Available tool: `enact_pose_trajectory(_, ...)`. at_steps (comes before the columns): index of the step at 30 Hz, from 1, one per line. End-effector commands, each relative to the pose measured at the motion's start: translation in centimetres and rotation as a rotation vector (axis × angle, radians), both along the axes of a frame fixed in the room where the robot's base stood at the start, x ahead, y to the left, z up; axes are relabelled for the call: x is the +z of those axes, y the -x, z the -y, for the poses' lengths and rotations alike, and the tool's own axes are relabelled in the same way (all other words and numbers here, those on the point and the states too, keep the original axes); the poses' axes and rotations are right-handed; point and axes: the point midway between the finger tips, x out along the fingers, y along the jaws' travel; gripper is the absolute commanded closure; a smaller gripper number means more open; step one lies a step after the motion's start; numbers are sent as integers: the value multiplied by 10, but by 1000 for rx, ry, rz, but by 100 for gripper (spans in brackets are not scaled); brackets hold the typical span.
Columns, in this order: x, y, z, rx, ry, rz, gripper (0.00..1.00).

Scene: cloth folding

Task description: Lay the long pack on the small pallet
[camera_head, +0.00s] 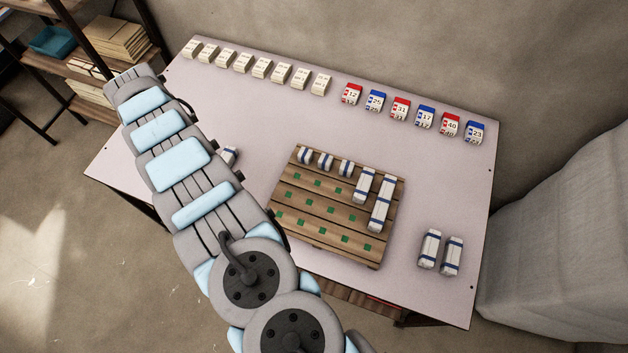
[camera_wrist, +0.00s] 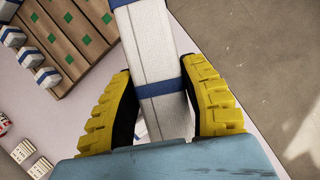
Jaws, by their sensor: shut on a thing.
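My gripper (camera_wrist: 159,72) shows in the wrist view, its yellow-backed fingers on both sides of a long white pack (camera_wrist: 150,45) with blue bands, shut on it. The pack's far end runs out of the picture. The wooden pallet (camera_head: 302,225), with green squares, stands on the table right of my arm in the head view; it also shows at upper left in the wrist view (camera_wrist: 62,40). Three short packs (camera_head: 325,160), a medium pack (camera_head: 365,185) and a long pack (camera_head: 381,205) lie on it. My arm hides my gripper in the head view.
A small white-and-blue piece (camera_head: 230,155) shows beside my arm; I cannot tell whether it is the held pack. Two packs (camera_head: 441,252) lie at the table's right. Cream blocks (camera_head: 260,68) and red and blue numbered blocks (camera_head: 400,108) line the back edge.

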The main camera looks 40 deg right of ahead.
Motion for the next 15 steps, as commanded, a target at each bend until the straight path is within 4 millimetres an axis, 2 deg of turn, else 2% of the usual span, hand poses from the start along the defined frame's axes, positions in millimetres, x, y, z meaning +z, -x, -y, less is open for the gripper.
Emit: enact_pose_trajectory(15, -4, 25, 85, 11, -2, -6, 96)
